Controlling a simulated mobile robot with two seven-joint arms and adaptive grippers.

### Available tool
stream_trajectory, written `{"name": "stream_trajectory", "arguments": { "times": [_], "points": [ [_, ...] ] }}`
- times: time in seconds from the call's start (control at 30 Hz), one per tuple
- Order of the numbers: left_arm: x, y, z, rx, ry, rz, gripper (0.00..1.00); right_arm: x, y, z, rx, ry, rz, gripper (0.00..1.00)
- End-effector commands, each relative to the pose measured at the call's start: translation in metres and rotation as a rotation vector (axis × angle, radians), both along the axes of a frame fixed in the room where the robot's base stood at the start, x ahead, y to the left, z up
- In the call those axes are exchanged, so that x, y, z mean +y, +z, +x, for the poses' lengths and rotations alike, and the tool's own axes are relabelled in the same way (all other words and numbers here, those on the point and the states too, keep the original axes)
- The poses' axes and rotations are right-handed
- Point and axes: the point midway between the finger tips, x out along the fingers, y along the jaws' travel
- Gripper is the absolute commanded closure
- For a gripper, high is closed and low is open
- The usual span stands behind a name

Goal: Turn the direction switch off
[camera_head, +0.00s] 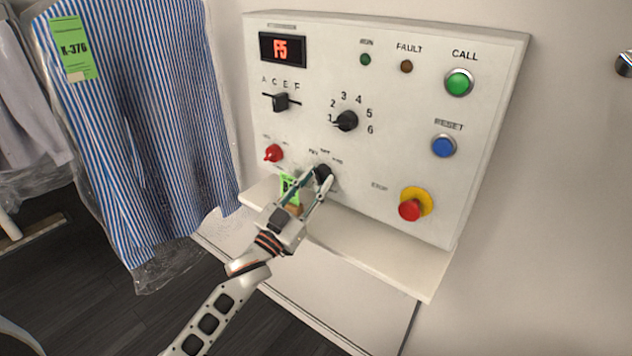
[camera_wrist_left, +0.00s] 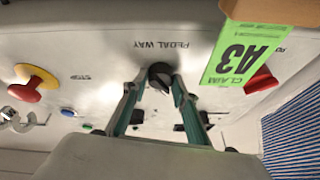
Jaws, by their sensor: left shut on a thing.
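The direction switch (camera_head: 323,171) is a small black rotary knob low in the middle of the white control panel, under a short arc of three small labels. My left gripper (camera_head: 316,181) reaches it from below, its two fingers on either side of the knob, shut on it. The left wrist view shows the knob (camera_wrist_left: 160,73) between the green-grey fingertips (camera_wrist_left: 155,85), near the printed words "PEDAL WAY". The fingers partly cover the knob, and I cannot tell which label it points to. My right gripper is not in view.
A red switch (camera_head: 273,153) sits left of the knob; a numbered dial (camera_head: 345,121) is above. A red stop button (camera_head: 410,209) is at right. A ledge (camera_head: 385,252) runs below; a bagged striped garment (camera_head: 135,120) hangs left.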

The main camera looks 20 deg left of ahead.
Motion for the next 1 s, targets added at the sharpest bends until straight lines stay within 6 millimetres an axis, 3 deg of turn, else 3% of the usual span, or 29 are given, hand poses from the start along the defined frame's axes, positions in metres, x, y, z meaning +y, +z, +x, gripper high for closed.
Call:
{"name": "stream_trajectory", "arguments": {
  "times": [0.6,1.0],
  "points": [
    [0.005,0.001,0.002,-0.157,0.001,0.432,0.94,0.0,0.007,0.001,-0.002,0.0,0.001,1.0],
    [0.005,0.002,0.002,-0.204,0.001,0.56,0.94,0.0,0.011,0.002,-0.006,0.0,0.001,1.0]
  ]
}}
